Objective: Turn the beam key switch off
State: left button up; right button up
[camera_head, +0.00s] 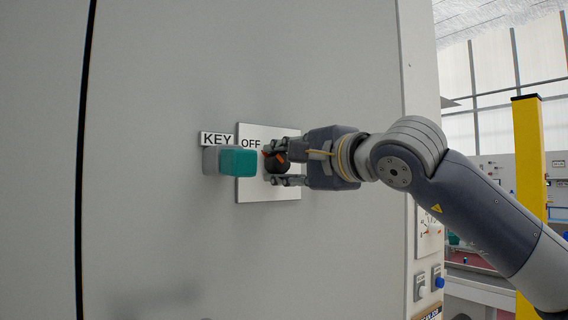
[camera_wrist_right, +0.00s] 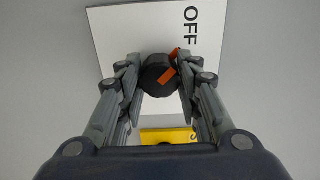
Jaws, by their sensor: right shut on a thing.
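The beam key switch is a round black knob (camera_head: 277,162) with an orange mark, on a white plate (camera_head: 254,190) lettered OFF, fixed to a grey cabinet front. My right gripper (camera_head: 275,165) reaches it from the right, with its fingers at either side of the knob. In the right wrist view the knob (camera_wrist_right: 158,74) sits between the two fingertips, shut on it. Its orange mark lies slanted, with one end toward the OFF lettering. The gripper hides part of the plate's right side. My left gripper is not in view.
A teal block (camera_head: 239,162) on a grey mount sticks out beside the plate, under a KEY label (camera_head: 216,139), close to the fingers. A yellow post (camera_head: 529,170) stands at the right. The cabinet front around the plate is mostly bare.

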jog(key=o, duration=1)
jog(key=shift+o, duration=0.2)
jog(key=v, duration=1.2)
